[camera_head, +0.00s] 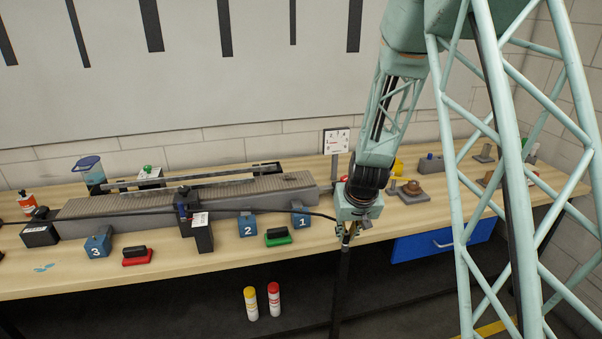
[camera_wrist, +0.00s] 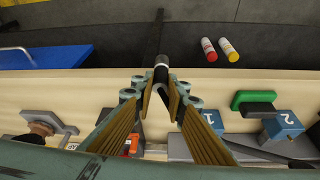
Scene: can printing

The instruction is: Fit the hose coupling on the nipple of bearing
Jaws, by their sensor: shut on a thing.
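My gripper (camera_head: 347,238) hangs in front of the bench's front edge, right of the blue block marked 1 (camera_head: 301,216). In the wrist view my gripper (camera_wrist: 161,96) is shut on the hose coupling (camera_wrist: 161,62), a grey end piece on a dark hose (camera_wrist: 158,38). The hose (camera_head: 343,285) hangs below the gripper in the head view. Blue blocks marked 2 (camera_head: 247,226) and 3 (camera_head: 98,246) stand along the front of the bench. Block 2 (camera_wrist: 283,125) and block 1 (camera_wrist: 211,118) also show in the wrist view. I cannot make out a nipple.
A long grey conveyor (camera_head: 240,189) lies behind the blocks. A green-based handle (camera_head: 278,237) and a red-based handle (camera_head: 137,256) sit near the front edge. A blue drawer (camera_head: 440,240) hangs right of my gripper.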

